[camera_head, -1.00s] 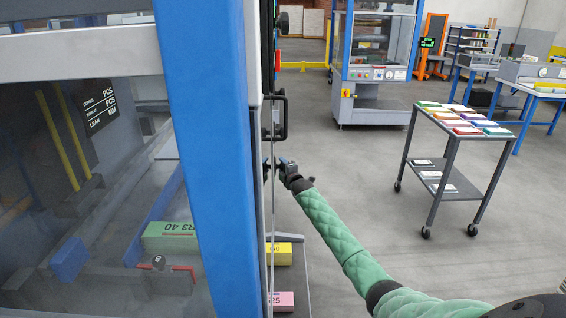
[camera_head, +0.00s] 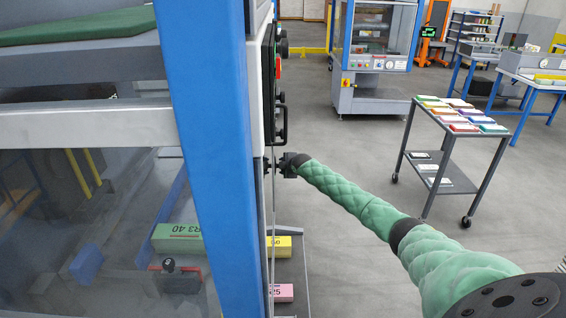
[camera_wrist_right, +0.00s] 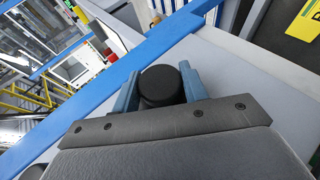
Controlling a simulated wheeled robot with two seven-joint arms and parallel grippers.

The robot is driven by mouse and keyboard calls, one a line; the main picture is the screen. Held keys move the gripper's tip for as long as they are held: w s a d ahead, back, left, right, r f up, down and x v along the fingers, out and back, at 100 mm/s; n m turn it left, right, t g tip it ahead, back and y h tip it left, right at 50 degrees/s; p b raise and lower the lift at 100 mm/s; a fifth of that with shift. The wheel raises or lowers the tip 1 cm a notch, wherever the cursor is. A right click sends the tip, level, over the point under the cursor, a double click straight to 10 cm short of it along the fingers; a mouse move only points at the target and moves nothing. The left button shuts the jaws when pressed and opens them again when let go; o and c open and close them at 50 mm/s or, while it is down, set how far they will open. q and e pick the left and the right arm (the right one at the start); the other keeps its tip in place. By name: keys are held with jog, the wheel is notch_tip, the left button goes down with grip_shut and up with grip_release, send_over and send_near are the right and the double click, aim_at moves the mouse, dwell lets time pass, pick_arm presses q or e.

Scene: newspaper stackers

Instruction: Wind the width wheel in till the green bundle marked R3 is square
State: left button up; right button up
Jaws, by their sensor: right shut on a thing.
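The green bundle marked R3 40 (camera_head: 178,239) lies inside the machine behind the clear panel, between blue guide plates (camera_head: 86,262). The blue post hides its right end, so I cannot tell whether it is square. My right gripper (camera_head: 274,166) is at the machine's side, just right of the post and below a black door handle. In the right wrist view my right gripper (camera_wrist_right: 160,88) is shut on a round black knob (camera_wrist_right: 161,86), one finger on each side. The width wheel itself cannot be made out clearly. My left gripper is not in view.
A yellow bundle (camera_head: 284,247) and a pink bundle (camera_head: 284,292) lie at the machine's right side. The black door handle (camera_head: 281,122) juts out above my gripper. A grey trolley (camera_head: 447,163) with coloured bundles stands to the right. Floor between is open.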

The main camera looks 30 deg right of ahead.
jog(key=shift+g, duration=0.5)
jog(key=shift+f+m+g+y+b, duration=0.1)
jog(key=shift+m+g+y+b, duration=0.25)
jog(key=shift+g+y, duration=0.35)
jog(key=m+g+y+b, duration=0.1)
jog(key=g+y+b, duration=0.1)
jog(key=g+b, duration=0.2)
jog(key=shift+g, duration=0.6)
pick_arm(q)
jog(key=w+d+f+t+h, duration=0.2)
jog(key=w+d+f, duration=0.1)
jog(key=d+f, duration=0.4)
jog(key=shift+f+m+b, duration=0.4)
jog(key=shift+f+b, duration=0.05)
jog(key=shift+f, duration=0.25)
pick_arm(e)
jog(key=shift+m+g+y, duration=0.25)
jog(key=shift+g+y, duration=0.15)
jog(key=shift+y, duration=0.1)
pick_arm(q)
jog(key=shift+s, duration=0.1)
pick_arm(e)
jog(key=o, duration=0.9)
